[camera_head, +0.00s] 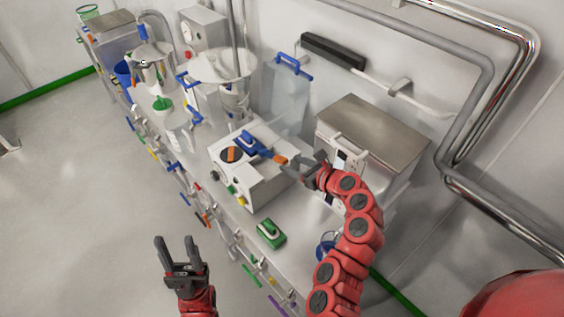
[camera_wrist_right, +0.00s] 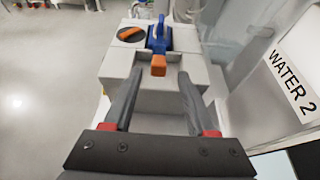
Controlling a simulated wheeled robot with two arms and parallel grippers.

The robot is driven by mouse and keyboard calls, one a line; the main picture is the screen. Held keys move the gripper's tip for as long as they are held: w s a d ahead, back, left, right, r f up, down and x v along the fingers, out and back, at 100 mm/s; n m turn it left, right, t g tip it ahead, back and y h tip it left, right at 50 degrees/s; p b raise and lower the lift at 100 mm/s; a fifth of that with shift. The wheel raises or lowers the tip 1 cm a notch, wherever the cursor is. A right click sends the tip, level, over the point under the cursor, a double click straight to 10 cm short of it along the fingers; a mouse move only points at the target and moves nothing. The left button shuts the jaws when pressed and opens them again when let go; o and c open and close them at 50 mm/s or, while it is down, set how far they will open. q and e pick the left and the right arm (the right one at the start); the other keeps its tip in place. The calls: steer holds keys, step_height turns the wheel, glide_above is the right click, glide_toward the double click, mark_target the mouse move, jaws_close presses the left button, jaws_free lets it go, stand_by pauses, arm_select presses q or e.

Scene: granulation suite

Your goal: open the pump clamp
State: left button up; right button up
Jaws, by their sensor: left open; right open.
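The pump (camera_head: 262,187) is a white box on the bench, with a round black dial bearing an orange bar on top. Its blue clamp lever (camera_head: 256,145) with an orange tip (camera_head: 279,159) lies across the top. In the right wrist view, the blue lever (camera_wrist_right: 158,36) points toward me and its orange tip (camera_wrist_right: 158,66) shows just ahead of and between the fingertips. My right gripper (camera_head: 294,164) is open at the orange tip; contact cannot be told. My left gripper (camera_head: 175,242) is open and empty, low over the floor left of the bench.
A steel-topped box (camera_head: 372,130) stands right of the pump, close to my right forearm. A clear container with a blue handle (camera_head: 287,95) stands behind. A green-topped item (camera_head: 271,234) lies on the bench in front. A "WATER 2" label (camera_wrist_right: 292,72) shows at right in the wrist view.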

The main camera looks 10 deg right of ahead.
mark_target(286, 162)
steer(key=b+x, duration=0.1)
steer(key=x, duration=0.4)
steer(key=shift+w+a+b, duration=0.1)
steer(key=shift+a+b, duration=0.25)
steer(key=shift+w+f, duration=0.1)
steer(key=shift+w, duration=0.2)
steer(key=c, duration=0.4)
jaws_close()
stand_by(0.4)
